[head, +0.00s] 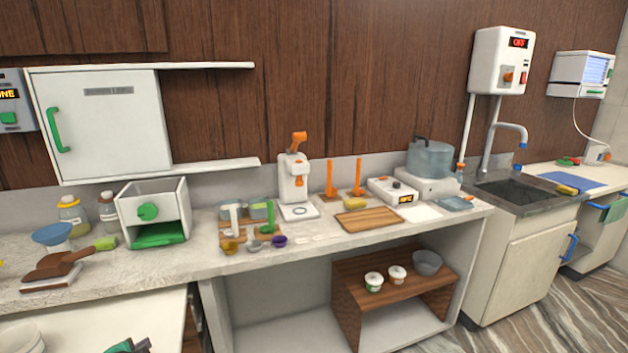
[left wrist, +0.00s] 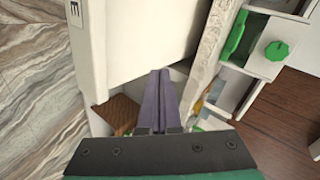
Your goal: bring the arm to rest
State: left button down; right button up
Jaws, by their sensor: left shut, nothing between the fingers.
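My left gripper (head: 128,346) shows at the bottom left edge of the head view, as a dark and green part below the front of the counter (head: 205,262). In the left wrist view its two long purple-grey fingers (left wrist: 160,85) lie together, shut and empty. They point toward a pale cabinet front, and I see no contact with anything. My right gripper is in neither view.
A white box with a green knob (head: 148,211) stands on the counter. A brown scoop (head: 62,264) lies left of it. A wooden board (head: 370,219) lies farther right. A wooden shelf unit (head: 390,283) stands under the counter. The floor (head: 560,310) at right is clear.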

pick_arm(q)
jog(key=s+d+f+n+g+h, duration=0.25)
jog(key=s+d+n+g, duration=0.2)
jog(key=s+d, duration=0.5)
jog(key=s+d+f+n+g+h, duration=0.1)
jog(key=s+d+f+n+g, duration=0.35)
jog(key=s, duration=0.75)
jog(key=s+d+f, duration=0.1)
jog(key=s+f, duration=0.1)
jog(key=f, duration=1.1)
jog(key=s+f, duration=0.2)
jog(key=f, duration=1)
jog(key=s+a+f, duration=0.2)
jog(key=s+f, duration=1)
jog(key=s, duration=0.2)
jog(key=shift+s+a+f, duration=0.15)
jog(key=shift+s+a, duration=0.15)
jog(key=shift+s, duration=0.1)
